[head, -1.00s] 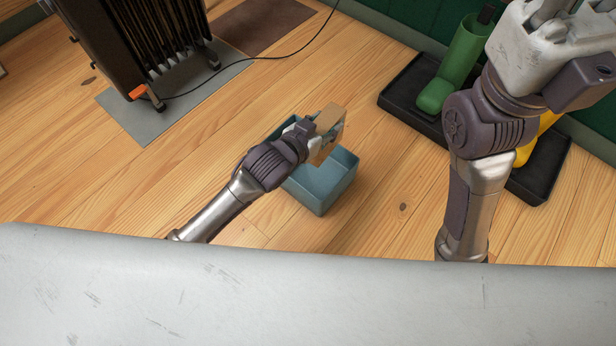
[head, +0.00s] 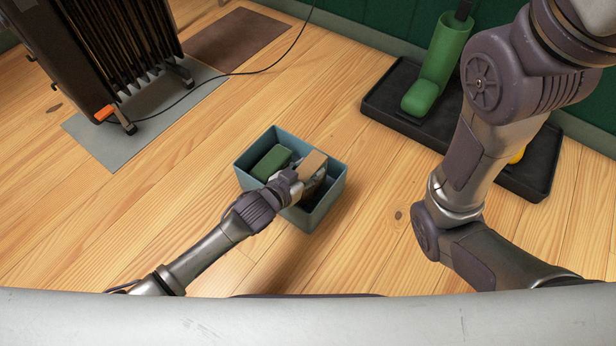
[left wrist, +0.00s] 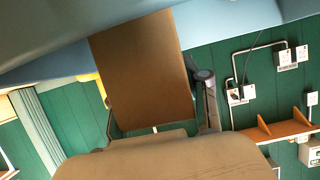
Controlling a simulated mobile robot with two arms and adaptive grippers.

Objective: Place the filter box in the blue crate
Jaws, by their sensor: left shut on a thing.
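The blue crate (head: 325,204) stands on the wooden floor in the middle of the head view. A green box (head: 271,162) lies in its left part. My left gripper (head: 307,180) is over the right part of the crate, shut on the brown filter box (head: 313,163). The box is tilted and appears to be at or just inside the crate's opening; its lower part is hidden by the gripper. In the left wrist view the box (left wrist: 145,70) fills the space between the fingers. My right arm shows at the right, but its gripper is out of the picture.
A black boot tray (head: 398,118) with a green boot (head: 437,65) stands at the back right. A dark radiator (head: 110,45) stands on a grey mat (head: 95,135) at the left, its cable running across the floor. The floor around the crate is clear.

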